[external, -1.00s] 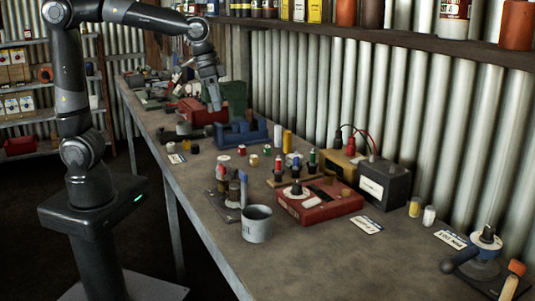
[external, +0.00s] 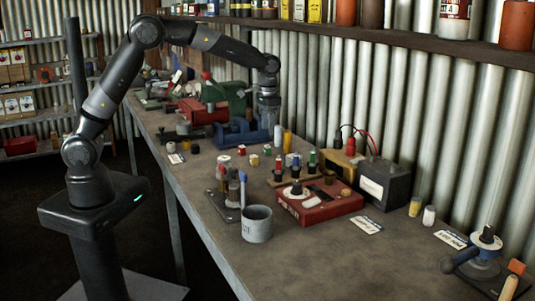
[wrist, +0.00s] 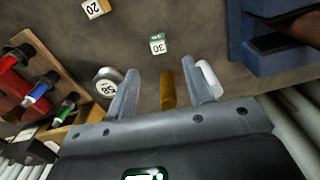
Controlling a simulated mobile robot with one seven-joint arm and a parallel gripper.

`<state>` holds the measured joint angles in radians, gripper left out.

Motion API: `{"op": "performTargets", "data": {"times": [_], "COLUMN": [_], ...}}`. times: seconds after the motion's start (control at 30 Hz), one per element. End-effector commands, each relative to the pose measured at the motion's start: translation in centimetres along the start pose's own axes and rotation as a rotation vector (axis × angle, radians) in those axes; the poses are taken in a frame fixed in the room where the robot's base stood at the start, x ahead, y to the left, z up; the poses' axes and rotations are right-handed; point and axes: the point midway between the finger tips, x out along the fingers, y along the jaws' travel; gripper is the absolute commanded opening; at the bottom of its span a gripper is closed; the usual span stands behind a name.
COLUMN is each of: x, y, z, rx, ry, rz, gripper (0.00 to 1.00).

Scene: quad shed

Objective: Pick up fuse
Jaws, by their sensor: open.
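My gripper (wrist: 162,72) is open, and its fingers point down above the bench. In the wrist view a brown-yellow cylinder (wrist: 167,92) shows between the fingers, and a white cylinder (wrist: 208,78) is beside the right finger. A round silver piece marked 58 (wrist: 108,80) is by the left finger. Small blocks marked 30 (wrist: 158,44) and 20 (wrist: 94,8) lie beyond the fingertips. Which of these is the fuse I cannot tell for sure. In the external view my gripper (external: 268,122) is above the bench, behind the yellow cylinder (external: 287,139) and white cylinder (external: 278,134).
A blue holder (external: 240,134) stands left of my gripper. A wooden rack with red, blue and green pieces (wrist: 40,85) is at left in the wrist view. A red box (external: 318,205), a grey mug (external: 257,224) and a dark battery box (external: 385,184) are nearer. The corrugated wall is close behind.

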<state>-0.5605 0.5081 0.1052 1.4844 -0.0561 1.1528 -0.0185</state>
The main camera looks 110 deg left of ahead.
Motion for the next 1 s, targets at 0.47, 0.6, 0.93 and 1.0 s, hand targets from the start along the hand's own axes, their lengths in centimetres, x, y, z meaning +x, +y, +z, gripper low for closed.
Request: {"op": "performTargets", "data": {"times": [0.47,0.6,0.93,1.0], "x": [5.7,7.6,8.3,8.3], "y": [0.1,0.1,0.1,0.1], "z": [0.3,0.3,0.3,0.3], "rx": [0.0,0.0,0.001,0.001], "ry": [-0.003,-0.001,0.001,0.001], "rz": [-0.001,0.0,0.0,0.0], "gripper": [0.47,0.47,0.47,0.42]}}
